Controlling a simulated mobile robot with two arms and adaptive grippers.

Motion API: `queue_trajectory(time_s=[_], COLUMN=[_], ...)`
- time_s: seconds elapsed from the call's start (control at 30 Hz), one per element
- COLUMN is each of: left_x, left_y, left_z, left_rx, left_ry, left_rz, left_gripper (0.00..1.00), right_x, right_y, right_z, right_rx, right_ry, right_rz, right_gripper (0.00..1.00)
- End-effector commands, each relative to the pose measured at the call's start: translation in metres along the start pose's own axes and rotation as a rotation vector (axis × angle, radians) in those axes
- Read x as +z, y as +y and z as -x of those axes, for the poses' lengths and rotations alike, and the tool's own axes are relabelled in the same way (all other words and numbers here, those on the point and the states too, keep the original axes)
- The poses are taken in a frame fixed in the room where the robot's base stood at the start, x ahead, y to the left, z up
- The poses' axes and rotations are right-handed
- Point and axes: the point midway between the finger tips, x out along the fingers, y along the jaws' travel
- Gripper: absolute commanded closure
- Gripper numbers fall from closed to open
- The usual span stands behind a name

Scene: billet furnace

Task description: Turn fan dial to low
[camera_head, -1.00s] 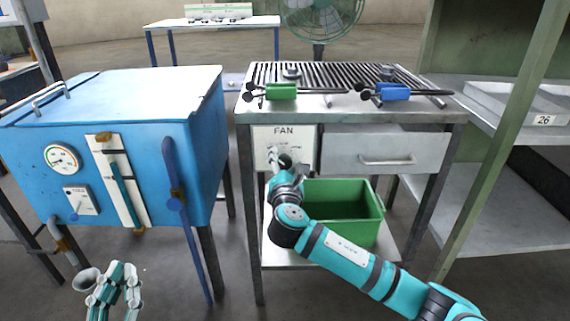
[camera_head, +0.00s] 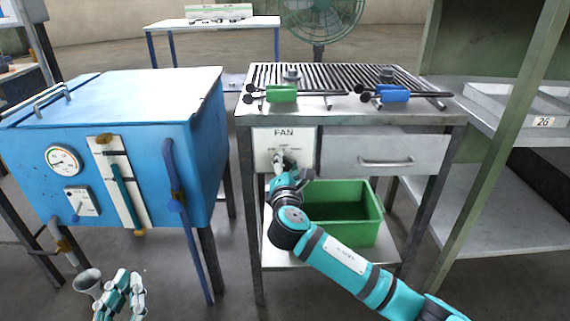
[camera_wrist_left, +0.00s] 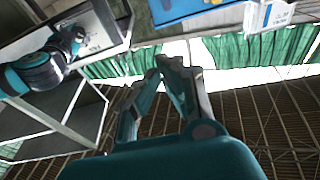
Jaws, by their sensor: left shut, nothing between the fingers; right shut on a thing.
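The white FAN panel (camera_head: 262,146) is on the front of the grill table, left of the drawer. My right gripper (camera_head: 279,158) is at the middle of this panel, shut on the fan dial, which it mostly hides. The dial's setting cannot be read. The green fan (camera_head: 318,18) stands behind the table. My left gripper (camera_head: 128,275) is low at the lower left of the head view, in front of the blue furnace. In the left wrist view its fingers (camera_wrist_left: 172,62) are closed together with nothing between them.
The blue furnace (camera_head: 110,85) with a gauge (camera_head: 63,160) and lever stands left. A green bin (camera_head: 340,210) sits on the shelf behind my right arm. Green (camera_head: 281,94) and blue (camera_head: 392,93) clamped pieces lie on the grill. A shelf (camera_head: 478,200) stands right.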

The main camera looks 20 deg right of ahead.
Motion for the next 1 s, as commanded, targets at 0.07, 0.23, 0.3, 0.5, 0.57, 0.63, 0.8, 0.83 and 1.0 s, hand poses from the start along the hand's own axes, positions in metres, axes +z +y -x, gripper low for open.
queue_trajectory(time_s=[0.07, 0.23, 0.3, 0.5, 0.57, 0.63, 0.8, 0.83, 1.0], left_x=[0.005, 0.015, 0.017, 0.019, 0.019, 0.018, 0.017, 0.017, 0.015], left_y=[-0.001, -0.002, -0.002, -0.003, -0.002, -0.002, -0.002, -0.002, -0.002], left_z=[0.000, 0.002, 0.002, 0.002, 0.002, 0.002, 0.002, 0.002, 0.002], left_rx=[-0.002, -0.004, -0.005, -0.005, -0.005, -0.005, -0.005, -0.005, -0.005], left_ry=[-0.035, -0.088, -0.101, -0.110, -0.108, -0.105, -0.097, -0.096, -0.087], left_rz=[-0.001, -0.003, -0.003, -0.003, -0.003, -0.003, -0.003, -0.003, -0.003], left_gripper=[1.00, 1.00, 1.00, 1.00, 1.00, 1.00, 1.00, 1.00, 1.00], right_x=[-0.001, -0.001, -0.001, -0.001, -0.002, -0.002, -0.001, -0.001, -0.001], right_y=[-0.001, -0.002, -0.002, -0.003, -0.003, -0.003, -0.003, -0.003, -0.003], right_z=[0.001, 0.001, 0.001, 0.000, 0.000, 0.000, 0.000, 0.000, 0.000], right_rx=[-0.005, -0.004, -0.006, -0.004, -0.004, -0.005, -0.004, -0.004, -0.004], right_ry=[0.001, 0.002, 0.001, 0.001, 0.001, 0.000, 0.000, 0.000, 0.000], right_rz=[-0.065, -0.212, -0.271, -0.419, -0.454, -0.493, -0.558, -0.566, -0.593], right_gripper=[0.95, 0.95, 0.95, 0.95, 0.95, 0.95, 0.95, 0.95, 0.95])
